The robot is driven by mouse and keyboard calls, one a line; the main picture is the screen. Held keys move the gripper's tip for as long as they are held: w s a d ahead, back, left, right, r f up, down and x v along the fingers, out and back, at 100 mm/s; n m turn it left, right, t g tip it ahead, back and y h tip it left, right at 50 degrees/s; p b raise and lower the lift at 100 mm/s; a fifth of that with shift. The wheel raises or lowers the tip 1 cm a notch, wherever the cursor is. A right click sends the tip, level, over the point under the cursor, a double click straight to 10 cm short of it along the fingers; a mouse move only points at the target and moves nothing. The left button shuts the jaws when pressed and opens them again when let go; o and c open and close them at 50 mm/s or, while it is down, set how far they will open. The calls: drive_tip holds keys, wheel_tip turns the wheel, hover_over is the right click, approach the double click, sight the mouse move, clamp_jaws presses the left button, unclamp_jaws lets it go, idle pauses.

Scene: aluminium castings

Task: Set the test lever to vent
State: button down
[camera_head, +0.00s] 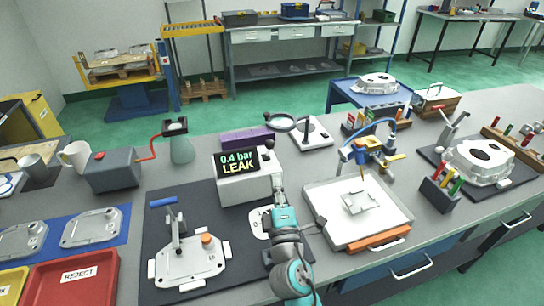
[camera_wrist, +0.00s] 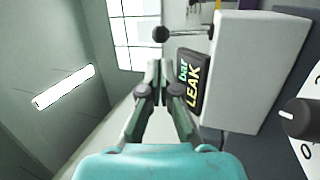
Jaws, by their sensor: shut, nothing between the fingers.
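The test box (camera_head: 245,188) is light grey with a dark display (camera_head: 237,162) reading "0.4 bar LEAK". It also shows in the wrist view (camera_wrist: 245,70), turned on its side. A lever with a black ball knob (camera_head: 269,144) stands at the box's right end; its knob (camera_wrist: 160,34) and thin metal rod show in the wrist view. My gripper (camera_head: 278,183) is in front of the box's right end, apart from the knob. Its fingertips (camera_wrist: 157,68) are together and empty. No vent marking is readable.
A white plate with a dark knob (camera_wrist: 300,118) lies in front of the box, partly hidden by my arm in the head view. A fixture with a casting (camera_head: 188,258) is left, a white tray (camera_head: 325,205) right.

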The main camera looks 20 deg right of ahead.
sight(269, 143)
drive_tip(key=x, duration=0.8)
drive_tip(key=shift+w, duration=0.2)
drive_tip(key=shift+w+r+g, duration=0.45)
drive_tip(key=shift+r+g, duration=0.05)
drive_tip(key=shift+g, duration=0.1)
idle(0.5)
drive_tip(key=shift+w+r+n+g+y, duration=0.3)
drive_tip(key=shift+w+r+g, duration=0.45)
drive_tip(key=shift+g, duration=0.25)
drive_tip(key=w+r+g, duration=0.1)
drive_tip(key=w+g, duration=0.4)
drive_tip(key=w, duration=0.1)
drive_tip(key=shift+w+n+g+y, duration=0.3)
drive_tip(key=shift+w+n+g, duration=0.05)
drive_tip(key=shift+n+g, duration=0.05)
